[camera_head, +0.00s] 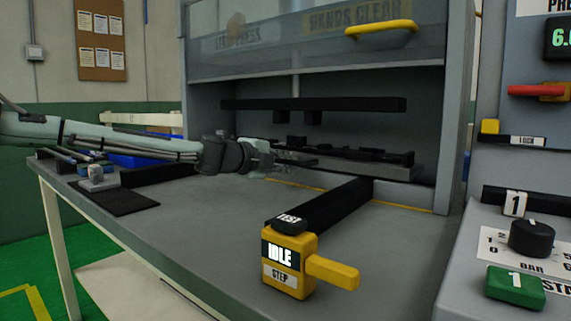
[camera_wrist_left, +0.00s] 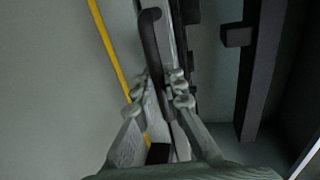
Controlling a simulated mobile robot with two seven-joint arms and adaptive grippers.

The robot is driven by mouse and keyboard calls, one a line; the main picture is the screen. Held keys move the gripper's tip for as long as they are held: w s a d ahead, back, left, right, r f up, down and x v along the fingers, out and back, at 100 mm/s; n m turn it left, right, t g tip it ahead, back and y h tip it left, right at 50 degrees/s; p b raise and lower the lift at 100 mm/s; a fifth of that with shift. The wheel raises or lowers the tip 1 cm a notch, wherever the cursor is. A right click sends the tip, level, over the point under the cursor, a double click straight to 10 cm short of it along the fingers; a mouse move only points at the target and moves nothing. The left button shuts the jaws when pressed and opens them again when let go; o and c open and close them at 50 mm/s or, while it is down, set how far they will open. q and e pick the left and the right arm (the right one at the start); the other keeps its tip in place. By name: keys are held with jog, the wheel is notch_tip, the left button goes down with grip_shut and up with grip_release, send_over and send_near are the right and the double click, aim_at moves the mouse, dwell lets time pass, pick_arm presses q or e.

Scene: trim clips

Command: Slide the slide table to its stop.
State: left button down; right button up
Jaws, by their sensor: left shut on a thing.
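The slide table (camera_head: 400,171) is a grey plate carrying black fixtures, low inside the press opening. My left gripper (camera_head: 276,160) reaches in from the left to the front left part of the slide table. In the left wrist view my left gripper (camera_wrist_left: 160,92) is shut on a dark bar-shaped handle (camera_wrist_left: 151,38), which runs between its fingers along the front of the slide table. The gripper and arm hide the left end of the slide table in the head view. My right gripper is not in view.
A dark beam (camera_head: 315,104) hangs above the slide table. A raised clear guard with a yellow handle (camera_head: 381,29) is over the opening. A yellow IDLE/STEP block (camera_head: 289,262) stands in front, with a black bar behind it. The grey bench (camera_head: 215,225) is clear at centre left.

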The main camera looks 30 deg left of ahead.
pick_arm(q)
jog(key=shift+r, duration=0.3)
jog(key=c, duration=1.9)
grip_release()
jog(key=shift+w, duration=0.15)
jog(key=o, duration=0.3)
jog(key=shift+w+d+f, duration=0.1)
jog(key=shift+w+f, duration=0.05)
jog(key=shift+f, duration=0.05)
jog(key=v, duration=1)
jog(key=shift+s+r, duration=0.15)
jog(key=shift+s, duration=0.1)
jog(key=shift+v, duration=0.75)
